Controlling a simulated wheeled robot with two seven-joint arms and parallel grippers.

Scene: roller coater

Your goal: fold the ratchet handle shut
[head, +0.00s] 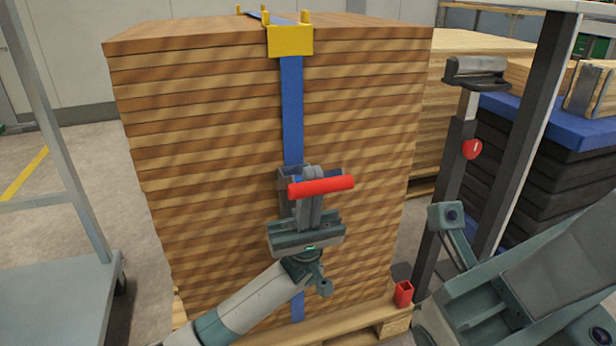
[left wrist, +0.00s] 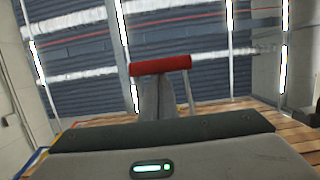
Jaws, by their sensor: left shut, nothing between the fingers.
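The ratchet handle has a red grip (head: 321,186) that sticks out level in front of the stack, a little right of the blue strap (head: 292,110). The grey ratchet body (head: 287,182) sits on the strap, partly hidden behind my gripper. My left gripper (head: 312,178) is shut and empty, its fingers pointing up and in at the grip. The fingers are just under or behind the grip; I cannot tell whether they touch. In the left wrist view the red grip (left wrist: 160,66) lies across the tips of the closed fingers (left wrist: 158,92). My right gripper's fingers do not show.
The strap runs down a tall stack of wooden boards (head: 210,130) on a pallet (head: 385,325), under a yellow corner guard (head: 290,41). A dark post (head: 443,200) and a small red box (head: 403,293) are at right.

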